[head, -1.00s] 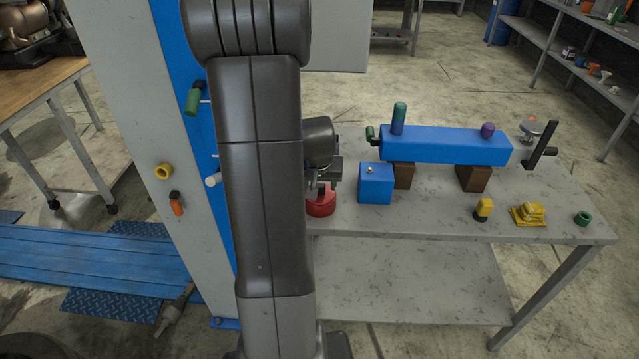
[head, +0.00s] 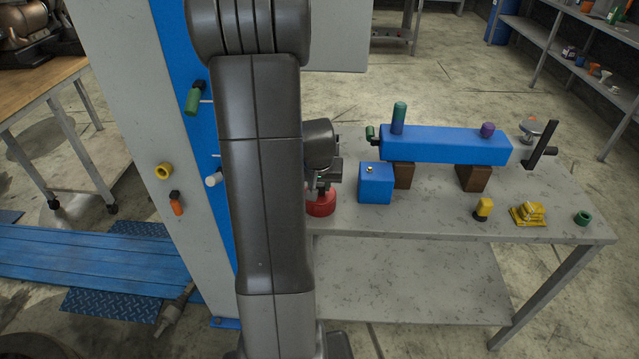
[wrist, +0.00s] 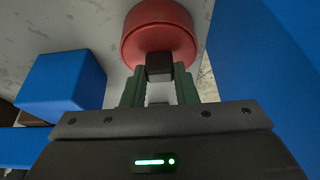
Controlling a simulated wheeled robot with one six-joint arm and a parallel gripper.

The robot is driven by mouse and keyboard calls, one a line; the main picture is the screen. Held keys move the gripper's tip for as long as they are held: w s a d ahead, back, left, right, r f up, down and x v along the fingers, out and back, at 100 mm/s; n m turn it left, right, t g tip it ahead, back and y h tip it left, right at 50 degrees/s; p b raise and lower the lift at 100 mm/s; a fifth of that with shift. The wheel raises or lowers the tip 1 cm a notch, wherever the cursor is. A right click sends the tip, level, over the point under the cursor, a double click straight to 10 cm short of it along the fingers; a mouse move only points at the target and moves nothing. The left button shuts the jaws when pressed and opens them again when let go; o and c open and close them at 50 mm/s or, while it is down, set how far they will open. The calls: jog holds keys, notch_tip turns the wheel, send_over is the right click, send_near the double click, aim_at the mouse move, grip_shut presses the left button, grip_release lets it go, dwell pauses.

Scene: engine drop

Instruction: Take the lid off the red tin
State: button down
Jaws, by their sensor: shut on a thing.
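The red tin (head: 320,206) stands at the left end of the grey workbench, partly hidden behind my arm in the head view. In the wrist view the round red lid (wrist: 157,18) shows at the top, with a dark block-shaped knob (wrist: 159,66) on it. My gripper (wrist: 159,74) has its green fingers on both sides of this knob and is shut on it. In the head view my gripper (head: 322,186) is just above the tin. The lid appears to sit on the tin; no gap between them shows.
A blue box (head: 376,186) stands close to the right of the tin. Behind it a long blue block (head: 450,146) rests on brown supports. Small yellow and green parts lie farther right on the workbench (head: 400,222). A blue and grey post (head: 125,100) rises at the left.

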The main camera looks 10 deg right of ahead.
aim_at(319, 187)
dwell(0.4)
jog(key=shift+r+p, duration=1.75)
jog(key=shift+r, duration=0.8)
jog(key=shift+f, duration=0.1)
